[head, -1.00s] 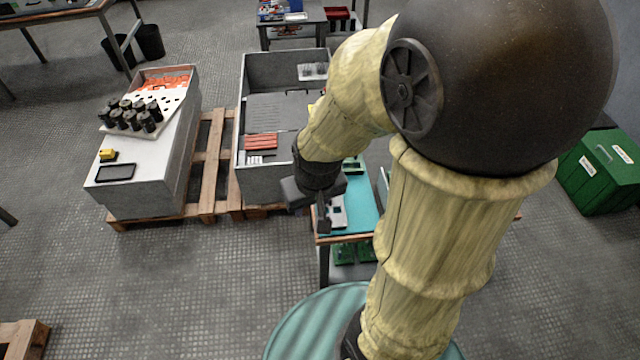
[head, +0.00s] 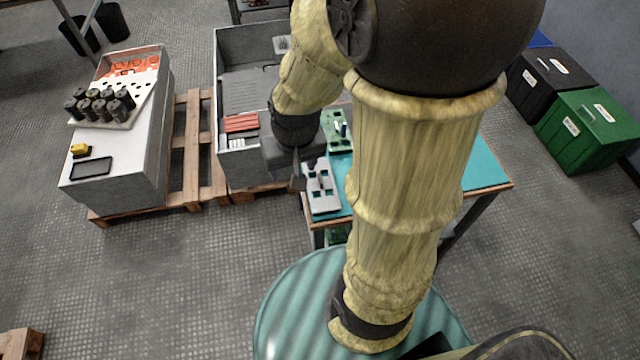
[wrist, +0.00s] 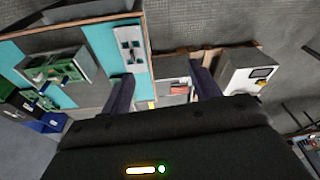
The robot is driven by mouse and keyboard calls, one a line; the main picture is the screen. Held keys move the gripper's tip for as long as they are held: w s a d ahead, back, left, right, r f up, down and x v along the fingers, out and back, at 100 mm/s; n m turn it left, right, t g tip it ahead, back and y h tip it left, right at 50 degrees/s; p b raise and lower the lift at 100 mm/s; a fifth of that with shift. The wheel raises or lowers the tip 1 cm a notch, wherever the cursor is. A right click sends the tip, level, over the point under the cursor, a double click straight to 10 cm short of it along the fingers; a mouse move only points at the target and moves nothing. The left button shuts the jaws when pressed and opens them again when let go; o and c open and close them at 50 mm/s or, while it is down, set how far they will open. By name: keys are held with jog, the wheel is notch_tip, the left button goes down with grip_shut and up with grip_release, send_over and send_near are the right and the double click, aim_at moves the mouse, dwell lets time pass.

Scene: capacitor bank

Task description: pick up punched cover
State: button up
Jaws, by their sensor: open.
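A light grey flat plate with square cut-outs, which looks like the punched cover (head: 323,196), lies on the teal-topped table near its left edge. It shows in the wrist view (wrist: 131,50) above the left finger, outside the gap between the fingers. My gripper (head: 302,172) is open, pointing down beside the cover's upper left end, and partly hides it. In the wrist view my gripper (wrist: 162,72) has its two dark fingers apart with nothing between them. I cannot tell its exact height above the table.
A grey bin (head: 226,95) with red and white parts stands behind the table. A green board (head: 338,143) lies beyond the cover. A white cabinet (head: 118,175) with black cylinders is at left. Green (head: 590,135) and black boxes stand at right. The arm hides the table's middle.

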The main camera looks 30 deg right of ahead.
jog(key=w+d+f+m+y+b, duration=0.1)
jog(key=w+d+f+m, duration=0.2)
jog(key=d+m, duration=0.3)
jog(key=w+d+f+m+g+y+b, duration=0.1)
jog(key=w+d+f+m+b, duration=0.1)
jog(key=d+m, duration=0.4)
jog(key=w+d+f+m+y+b, duration=0.1)
jog(key=w+d+f+m, duration=0.3)
jog(key=d+f+m, duration=0.1)
jog(key=d+m, duration=0.1)
jog(key=m, duration=0.1)
jog(key=shift+d+m, duration=0.15)
jog(key=shift+m, duration=0.25)
jog(key=shift+f, duration=0.15)
send_over(321, 183)
jog(key=d, duration=0.3)
jog(key=f, duration=1.1)
jog(key=shift+w+b, duration=0.3)
jog(key=shift+a+f, duration=0.15)
jog(key=shift+f, duration=0.1)
jog(key=shift+s, duration=0.1)
